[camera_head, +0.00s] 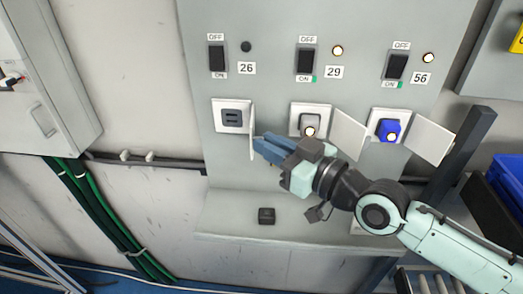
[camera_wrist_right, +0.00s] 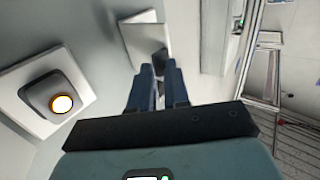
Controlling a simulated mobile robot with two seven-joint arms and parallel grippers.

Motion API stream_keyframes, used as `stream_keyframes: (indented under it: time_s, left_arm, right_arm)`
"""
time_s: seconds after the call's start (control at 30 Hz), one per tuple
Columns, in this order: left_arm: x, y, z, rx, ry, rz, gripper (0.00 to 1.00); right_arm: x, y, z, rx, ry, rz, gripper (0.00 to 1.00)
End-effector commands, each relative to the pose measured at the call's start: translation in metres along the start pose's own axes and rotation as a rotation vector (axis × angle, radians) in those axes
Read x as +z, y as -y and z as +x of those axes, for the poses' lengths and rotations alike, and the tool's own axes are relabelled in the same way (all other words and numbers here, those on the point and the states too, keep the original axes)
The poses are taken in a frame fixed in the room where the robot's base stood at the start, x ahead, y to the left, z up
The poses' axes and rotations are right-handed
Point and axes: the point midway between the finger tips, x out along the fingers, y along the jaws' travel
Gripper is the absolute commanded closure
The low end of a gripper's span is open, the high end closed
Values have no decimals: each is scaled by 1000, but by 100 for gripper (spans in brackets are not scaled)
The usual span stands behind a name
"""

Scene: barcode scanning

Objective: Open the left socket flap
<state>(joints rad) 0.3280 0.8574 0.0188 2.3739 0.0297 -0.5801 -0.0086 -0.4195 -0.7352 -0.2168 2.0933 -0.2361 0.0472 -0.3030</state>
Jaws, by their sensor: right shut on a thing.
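The left socket (camera_head: 232,117) is a white plate with a dark grey insert, under the label 26. Its white flap (camera_head: 252,131) stands out from the plate's right side, seen nearly edge-on. My right gripper (camera_head: 260,148) comes in from the lower right, its blue fingers at the flap's lower free edge and shut on it. In the right wrist view the gripper (camera_wrist_right: 158,78) has its fingertips close together at the white plate and flap (camera_wrist_right: 146,40); the exact contact is hard to make out. My left gripper is not in view.
A small black block (camera_head: 266,215) sits on the ledge (camera_head: 225,213). Switches are above.

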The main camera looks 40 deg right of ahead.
Motion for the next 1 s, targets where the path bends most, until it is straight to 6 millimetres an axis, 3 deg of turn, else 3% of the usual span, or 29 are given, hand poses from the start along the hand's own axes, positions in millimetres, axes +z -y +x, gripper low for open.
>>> stream_keyframes:
  time_s: [0.03,0.3,0.33,0.4,1.0]
  left_arm:
    - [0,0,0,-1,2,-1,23]
    - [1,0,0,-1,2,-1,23]
    - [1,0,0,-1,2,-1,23]
    - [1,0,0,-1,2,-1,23]
    - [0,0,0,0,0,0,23]
  right_arm:
    - [-6,-18,-1,41,-22,0,100]
    - [-6,-18,-1,40,-20,-2,100]
    - [-6,-18,-1,40,-20,-2,81]
    - [-6,-18,-1,40,-20,-1,65]
    - [-7,-18,-6,41,-23,7,65]
